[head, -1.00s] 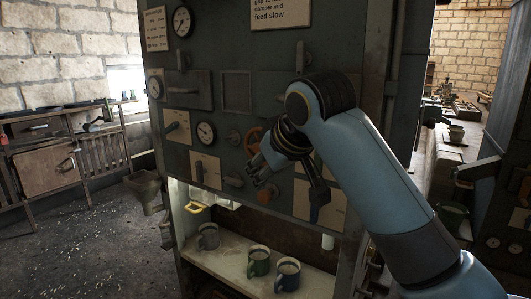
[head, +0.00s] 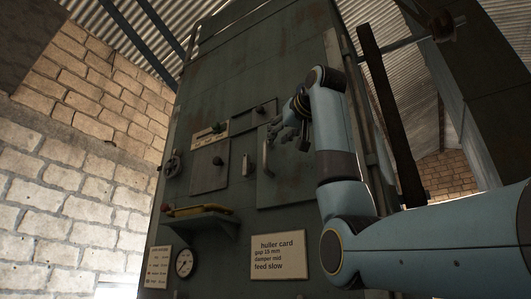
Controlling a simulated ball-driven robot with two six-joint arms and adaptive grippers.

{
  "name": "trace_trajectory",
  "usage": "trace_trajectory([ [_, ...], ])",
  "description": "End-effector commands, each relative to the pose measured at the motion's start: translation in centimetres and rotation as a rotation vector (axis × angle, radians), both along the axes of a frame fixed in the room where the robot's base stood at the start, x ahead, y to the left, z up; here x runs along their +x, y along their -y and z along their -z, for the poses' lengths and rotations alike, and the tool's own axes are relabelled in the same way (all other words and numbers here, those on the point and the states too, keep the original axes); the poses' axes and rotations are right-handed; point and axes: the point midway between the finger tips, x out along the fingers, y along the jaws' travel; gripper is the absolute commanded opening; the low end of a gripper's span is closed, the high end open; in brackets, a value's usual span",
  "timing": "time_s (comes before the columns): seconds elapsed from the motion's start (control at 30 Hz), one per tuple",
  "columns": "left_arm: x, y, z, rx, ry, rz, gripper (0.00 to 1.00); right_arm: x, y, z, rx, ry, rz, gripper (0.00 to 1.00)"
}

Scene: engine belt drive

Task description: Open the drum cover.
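A large flat dark green panel (head: 285,188) with a vertical bar handle (head: 267,158) at its left edge is on the upper front of the tall green machine. It looks like the drum cover and lies closed against the machine, though no label on it is readable. My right gripper (head: 288,137) is in front of the panel's upper part, a little above and right of the handle. Its fingers look spread apart, with nothing between them. I cannot tell whether it touches the panel. My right arm hides the panel's right side. My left gripper is out of view.
Below, a shelf (head: 207,222) holds a yellow-handled tool (head: 198,210). A huller card (head: 278,256) and a gauge (head: 184,262) are lower down.

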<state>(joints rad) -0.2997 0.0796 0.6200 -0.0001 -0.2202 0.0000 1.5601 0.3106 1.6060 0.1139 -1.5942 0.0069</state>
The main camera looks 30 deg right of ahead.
Motion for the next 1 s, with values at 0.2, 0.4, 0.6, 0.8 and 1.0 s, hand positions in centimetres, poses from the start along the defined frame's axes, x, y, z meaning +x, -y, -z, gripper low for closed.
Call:
trace_trajectory([
  [0.2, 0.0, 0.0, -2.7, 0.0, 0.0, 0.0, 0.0, 4.2, 0.8, -0.3, 0.001, -0.005, 0.0, 0.27],
  [0.4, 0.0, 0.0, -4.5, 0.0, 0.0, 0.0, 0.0, 7.7, 1.5, -0.3, 0.001, -0.004, 0.0, 0.27],
  [0.6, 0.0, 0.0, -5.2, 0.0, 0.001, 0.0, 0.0, 9.3, 1.8, 0.0, -0.001, -0.002, 0.0, 0.27],
  [0.8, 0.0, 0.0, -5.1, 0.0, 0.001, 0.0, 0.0, 9.5, 1.8, 0.1, -0.001, -0.001, 0.0, 0.27],
  [1.0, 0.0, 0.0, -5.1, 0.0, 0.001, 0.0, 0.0, 9.4, 1.8, 0.1, -0.001, -0.001, 0.0, 0.11],
])
